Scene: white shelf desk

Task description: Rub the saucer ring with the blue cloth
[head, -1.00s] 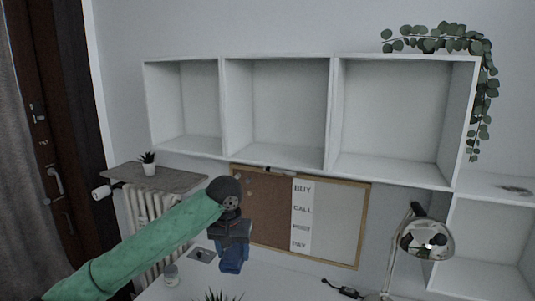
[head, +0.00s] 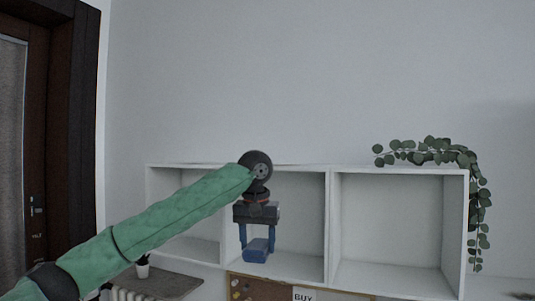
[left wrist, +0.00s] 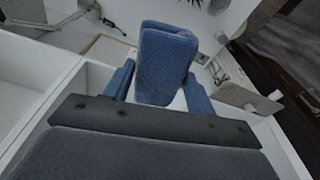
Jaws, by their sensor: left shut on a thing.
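The blue cloth (head: 257,252) is a folded pad held between the blue fingers of my left gripper (head: 258,238). The gripper points down and hangs in front of the middle shelf compartment. In the left wrist view the cloth (left wrist: 166,62) sits between the two fingertips of the same gripper (left wrist: 160,88), clear of any surface. A small dark mark (head: 521,295) shows on the lower right shelf at the bottom edge of the head view; it may be the saucer ring, but it is too small and cut off to tell. My right gripper is not in view.
A white wall shelf (head: 333,225) with three empty open compartments stands ahead. A trailing plant (head: 437,152) hangs at its right end. A cork board (head: 256,288) is below. A lamp (left wrist: 85,8) shows in the left wrist view. The wall above the shelf is bare.

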